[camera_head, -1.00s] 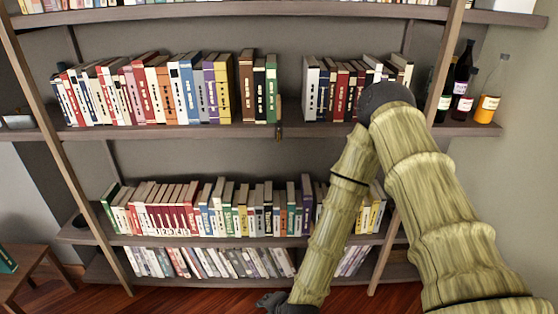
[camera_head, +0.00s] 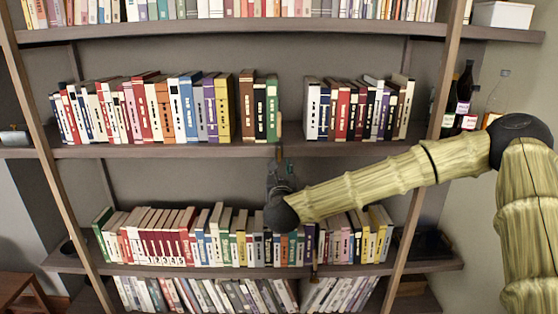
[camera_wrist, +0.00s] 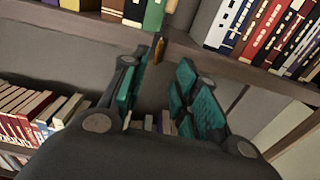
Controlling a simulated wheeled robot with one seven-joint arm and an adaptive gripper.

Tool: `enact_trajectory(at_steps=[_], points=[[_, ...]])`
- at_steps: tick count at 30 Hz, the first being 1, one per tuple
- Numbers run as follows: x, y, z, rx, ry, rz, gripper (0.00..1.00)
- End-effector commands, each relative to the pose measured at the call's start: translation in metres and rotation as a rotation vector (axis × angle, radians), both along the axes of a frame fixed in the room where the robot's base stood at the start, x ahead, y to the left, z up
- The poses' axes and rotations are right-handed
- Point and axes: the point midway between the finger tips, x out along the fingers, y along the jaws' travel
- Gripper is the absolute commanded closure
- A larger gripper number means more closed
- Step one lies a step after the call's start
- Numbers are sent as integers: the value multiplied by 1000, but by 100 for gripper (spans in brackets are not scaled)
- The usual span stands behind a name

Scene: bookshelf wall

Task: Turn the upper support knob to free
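The upper support knob, a small golden-brown upright piece, shows at the front edge of the middle shelf (camera_head: 110,151), in the gap between two book groups. In the wrist view the knob (camera_wrist: 159,49) stands ahead of the fingertips, roughly in line with the space between them. My gripper (camera_head: 279,166) is just below that shelf edge in the head view, pointing up at the knob. In the wrist view my gripper (camera_wrist: 157,72) is open, its teal-padded fingers apart with nothing between them. I cannot tell whether a finger touches the knob. Another small brown piece (camera_head: 314,271) shows at the lower shelf edge.
Books (camera_head: 155,105) stand left of the gap and more books (camera_head: 358,108) stand right of it. Dark bottles (camera_head: 463,92) stand at the right end. The space in front of the shelf edge around my gripper is free.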

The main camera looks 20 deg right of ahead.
Motion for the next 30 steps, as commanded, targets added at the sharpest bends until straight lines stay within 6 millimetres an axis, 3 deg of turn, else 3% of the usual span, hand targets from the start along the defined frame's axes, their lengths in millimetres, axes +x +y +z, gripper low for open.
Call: enact_trajectory(at_steps=[18, 30], points=[[84, -23, 0, -4, 3, 2, 70], [98, -27, -1, -4, 3, 3, 70]])
